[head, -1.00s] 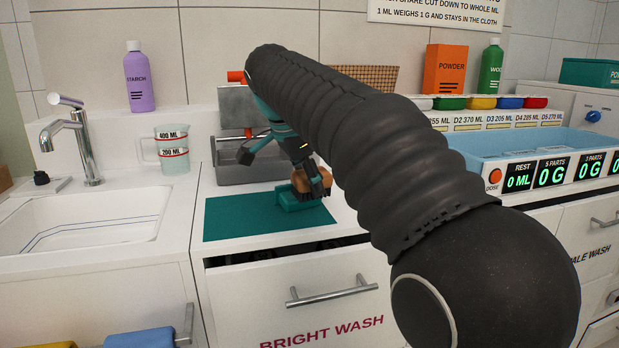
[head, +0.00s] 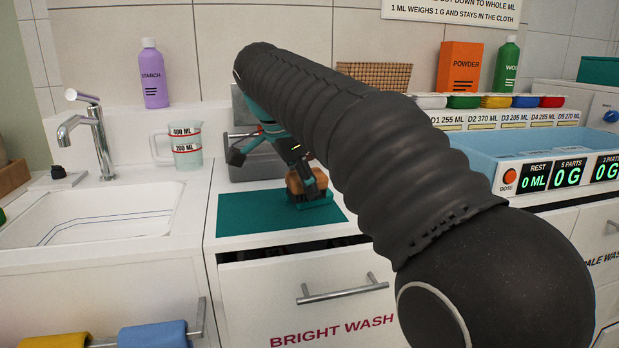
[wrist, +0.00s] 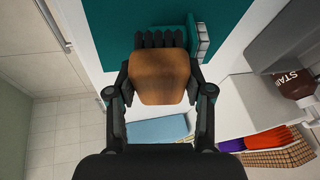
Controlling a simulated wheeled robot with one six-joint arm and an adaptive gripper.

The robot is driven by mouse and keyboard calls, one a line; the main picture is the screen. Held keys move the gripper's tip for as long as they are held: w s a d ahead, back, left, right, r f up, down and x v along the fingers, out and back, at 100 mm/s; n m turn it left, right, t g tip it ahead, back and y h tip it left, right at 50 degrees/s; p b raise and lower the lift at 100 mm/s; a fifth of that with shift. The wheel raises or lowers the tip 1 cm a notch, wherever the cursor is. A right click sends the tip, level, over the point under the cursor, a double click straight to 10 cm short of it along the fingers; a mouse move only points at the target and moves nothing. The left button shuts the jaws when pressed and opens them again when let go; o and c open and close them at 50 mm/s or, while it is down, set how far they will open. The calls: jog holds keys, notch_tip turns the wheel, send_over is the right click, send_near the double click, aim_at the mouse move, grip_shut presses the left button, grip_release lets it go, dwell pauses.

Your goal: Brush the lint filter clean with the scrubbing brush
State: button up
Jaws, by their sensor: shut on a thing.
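The scrubbing brush has a brown wooden back (head: 309,180) and dark bristles, which show in the wrist view (wrist: 160,39). My gripper (wrist: 160,80) is shut on the brush's wooden back, one finger on each side, with the bristles facing away from me. The teal lint filter (head: 318,204) lies on the teal mat (head: 248,218). In the head view the brush is low over the filter and hides part of it. In the wrist view the filter (wrist: 201,38) shows beside the bristles. I cannot tell whether the bristles touch it.
The mat lies on the counter above the "BRIGHT WASH" drawer (head: 335,311). A sink (head: 95,215) and a measuring jug (head: 186,148) are to the left. A blue tray (head: 540,155) is to the right. A grey metal box (head: 245,157) stands behind the mat, partly hidden by my arm.

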aim_at(320, 172)
jog(key=shift+d, duration=0.1)
jog(key=shift+w+d, duration=0.45)
jog(key=shift+d, duration=0.35)
jog(key=shift+w+d, duration=0.5)
jog(key=shift+d, duration=0.4)
jog(key=shift+a, duration=0.15)
jog(key=shift+s+a, duration=0.5)
jog(key=shift+a, duration=0.35)
jog(key=shift+s+a, duration=0.45)
jog(key=shift+a, duration=0.35)
